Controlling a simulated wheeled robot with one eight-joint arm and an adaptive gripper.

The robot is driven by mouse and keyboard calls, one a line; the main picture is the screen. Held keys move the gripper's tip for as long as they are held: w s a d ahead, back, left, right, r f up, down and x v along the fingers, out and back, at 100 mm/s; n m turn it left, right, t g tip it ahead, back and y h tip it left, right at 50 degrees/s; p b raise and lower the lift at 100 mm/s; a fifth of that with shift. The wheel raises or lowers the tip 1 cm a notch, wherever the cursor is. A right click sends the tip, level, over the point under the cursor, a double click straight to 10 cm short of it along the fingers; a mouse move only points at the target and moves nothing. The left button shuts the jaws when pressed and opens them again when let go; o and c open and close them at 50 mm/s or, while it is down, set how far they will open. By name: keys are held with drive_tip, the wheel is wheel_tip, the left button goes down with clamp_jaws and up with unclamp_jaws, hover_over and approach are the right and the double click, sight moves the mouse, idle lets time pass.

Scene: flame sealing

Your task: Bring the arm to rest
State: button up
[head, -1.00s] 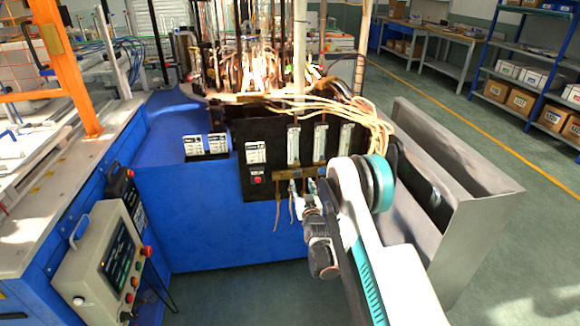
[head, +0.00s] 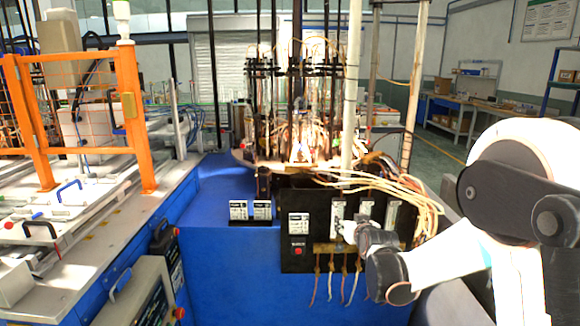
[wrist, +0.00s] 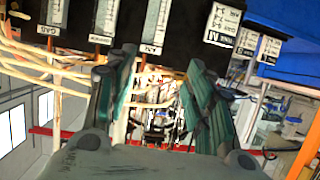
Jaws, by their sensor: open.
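My white and dark arm (head: 520,200) reaches in from the right in the head view. My gripper (head: 345,229) is in front of the black control panel (head: 300,258), near the leftmost of its upright white flow meters (head: 338,213). In the wrist view my gripper (wrist: 162,62) shows two green and dark fingers spread apart with nothing held between them. The panel (wrist: 180,20) crosses the top of that view, with its labels upside down. Whether the fingers touch the panel cannot be told.
A red button (head: 298,251) is left of the gripper, with thin hoses (head: 333,280) hanging below the panel. Pale hoses (head: 420,195) loop at its right. Lit burners (head: 300,150) stand behind. An orange frame (head: 130,110) stands at left on the blue machine's side.

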drive_tip(key=s+r+g, duration=0.2)
drive_tip(key=s+r, duration=0.2)
drive_tip(key=s, duration=0.7)
drive_tip(key=s+r+g, duration=0.1)
drive_tip(key=s+r, duration=0.3)
drive_tip(key=s, duration=0.6)
drive_tip(key=s+f+g, duration=0.2)
drive_tip(key=s, duration=0.9)
drive_tip(key=s+d+f+g, duration=0.1)
drive_tip(key=s+f, duration=0.1)
drive_tip(key=s, duration=1)
drive_tip(key=shift+d+f+g+h, duration=0.15)
drive_tip(key=shift+f+g+h, duration=0.15)
drive_tip(key=shift+g+h, duration=0.1)
